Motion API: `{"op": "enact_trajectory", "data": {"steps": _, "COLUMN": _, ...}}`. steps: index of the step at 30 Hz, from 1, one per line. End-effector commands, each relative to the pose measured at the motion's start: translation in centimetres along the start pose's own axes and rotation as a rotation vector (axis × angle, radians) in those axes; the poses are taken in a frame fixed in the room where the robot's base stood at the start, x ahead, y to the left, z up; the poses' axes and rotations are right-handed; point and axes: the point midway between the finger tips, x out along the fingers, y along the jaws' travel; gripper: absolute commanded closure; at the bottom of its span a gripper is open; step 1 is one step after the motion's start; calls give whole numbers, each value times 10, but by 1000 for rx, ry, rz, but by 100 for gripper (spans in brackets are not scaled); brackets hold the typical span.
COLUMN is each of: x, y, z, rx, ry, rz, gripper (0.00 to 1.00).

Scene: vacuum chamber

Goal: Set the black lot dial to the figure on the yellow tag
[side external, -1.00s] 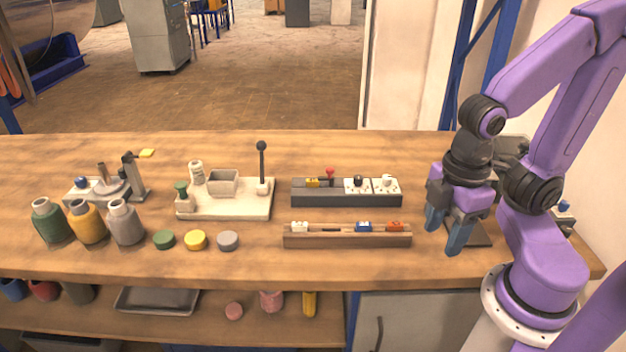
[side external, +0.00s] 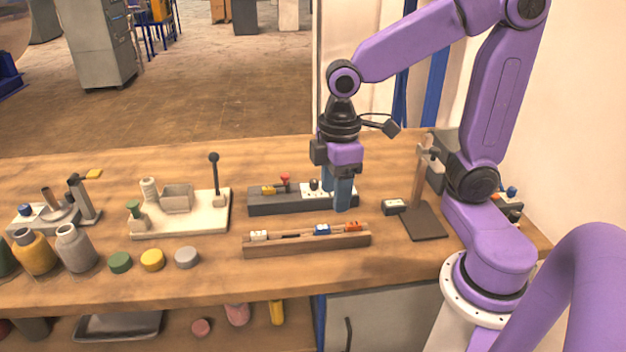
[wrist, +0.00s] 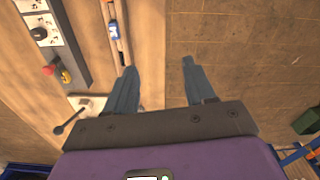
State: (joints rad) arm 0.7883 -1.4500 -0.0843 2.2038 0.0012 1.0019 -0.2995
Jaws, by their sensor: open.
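The black lot dial (side external: 314,186) is a small black knob on a white plate on the dark grey block (side external: 275,205). It also shows at the upper left of the wrist view (wrist: 39,33). My gripper (side external: 342,208) is open and empty, pointing down at the right end of the block in the side view, just right of the black dial. Its fingers partly cover a second white plate there. In the wrist view the open fingers (wrist: 160,68) stand apart. A small yellow tag-like piece (side external: 94,174) tops a post at the far left; no figure is legible on it.
A red knob (side external: 285,178) and a yellow piece (side external: 267,189) sit on the block's left part. A wooden rail (side external: 300,246) with small coloured pieces lies in front. A cream base with a tall black-knobbed lever (side external: 214,180) stands left. A dark stand (side external: 424,221) is right.

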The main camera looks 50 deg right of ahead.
Motion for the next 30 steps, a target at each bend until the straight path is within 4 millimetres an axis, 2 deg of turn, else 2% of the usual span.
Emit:
{"op": "enact_trajectory", "data": {"steps": 1, "x": -2, "y": 18, "z": -6, "rx": 24, "ry": -3, "rz": 0, "gripper": 46}}
{"op": "enact_trajectory", "data": {"steps": 4, "x": -5, "y": 51, "z": -14, "rx": 58, "ry": -5, "rz": 2, "gripper": 46}}
{"op": "enact_trajectory", "data": {"steps": 9, "x": -9, "y": 112, "z": -18, "rx": 113, "ry": -10, "rz": 2, "gripper": 46}}
{"op": "enact_trajectory", "data": {"steps": 14, "x": -11, "y": 170, "z": -6, "rx": 168, "ry": -15, "rz": 1, "gripper": 46}}
{"op": "enact_trajectory", "data": {"steps": 18, "x": -12, "y": 218, "z": 13, "rx": 212, "ry": -18, "rz": 0, "gripper": 46}}
{"op": "enact_trajectory", "data": {"steps": 21, "x": -11, "y": 243, "z": 28, "rx": 235, "ry": -20, "rz": -2, "gripper": 46}}
{"op": "enact_trajectory", "data": {"steps": 24, "x": -11, "y": 260, "z": 40, "rx": 252, "ry": -20, "rz": -2, "gripper": 46}}
{"op": "enact_trajectory", "data": {"steps": 30, "x": -8, "y": 271, "z": 50, "rx": 262, "ry": -21, "rz": -4, "gripper": 46}}
